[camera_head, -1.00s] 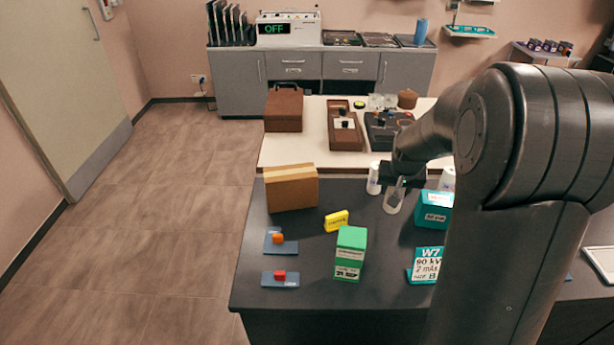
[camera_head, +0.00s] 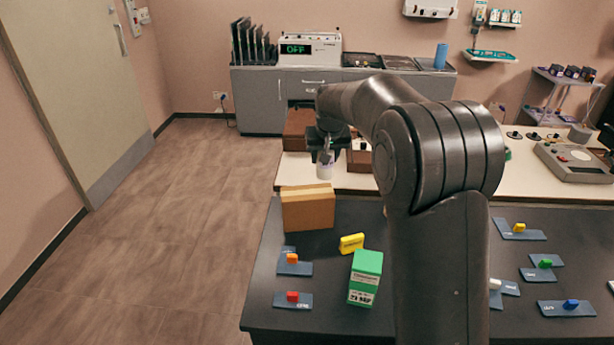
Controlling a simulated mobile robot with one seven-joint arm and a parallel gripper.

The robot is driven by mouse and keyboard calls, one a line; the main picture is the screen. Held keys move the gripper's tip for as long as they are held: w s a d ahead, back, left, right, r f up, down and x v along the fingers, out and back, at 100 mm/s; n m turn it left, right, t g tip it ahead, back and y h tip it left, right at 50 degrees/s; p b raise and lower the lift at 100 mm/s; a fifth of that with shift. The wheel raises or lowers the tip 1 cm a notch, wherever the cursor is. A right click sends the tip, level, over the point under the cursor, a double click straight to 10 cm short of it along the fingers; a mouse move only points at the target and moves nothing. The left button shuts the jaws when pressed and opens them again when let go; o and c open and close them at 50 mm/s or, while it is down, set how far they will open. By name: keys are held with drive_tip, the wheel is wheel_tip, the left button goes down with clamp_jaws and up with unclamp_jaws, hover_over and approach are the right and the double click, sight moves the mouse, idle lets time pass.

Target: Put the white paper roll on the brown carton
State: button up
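The white paper roll (camera_head: 325,171) hangs upright below my gripper (camera_head: 325,157), held in the air. My gripper points down and appears shut around its upper part, though the fingertips are small and dark here. The brown carton (camera_head: 307,210) stands on the dark table near its far left edge. The roll is above the carton in the picture, slightly to the right of its middle, and apart from it. The carton's top shows nothing on it.
A yellow block (camera_head: 351,243) and a green box (camera_head: 365,277) stand right of and in front of the carton. Blue plates with coloured knobs lie nearby. A cream table (camera_head: 292,176) with brown cases (camera_head: 299,126) lies behind. My arm hides the table's middle.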

drive_tip(key=shift+w+a+f, duration=0.25)
drive_tip(key=shift+a+f, duration=0.6)
drive_tip(key=shift+f, duration=0.35)
drive_tip(key=shift+w+a+f, duration=0.2)
drive_tip(key=shift+a+f, duration=0.6)
drive_tip(key=shift+f, duration=0.35)
drive_tip(key=shift+w+a+f, duration=0.25)
drive_tip(key=shift+a+f, duration=0.6)
drive_tip(key=shift+f, duration=0.35)
drive_tip(key=shift+f, duration=0.1)
drive_tip(key=o, duration=1.1)
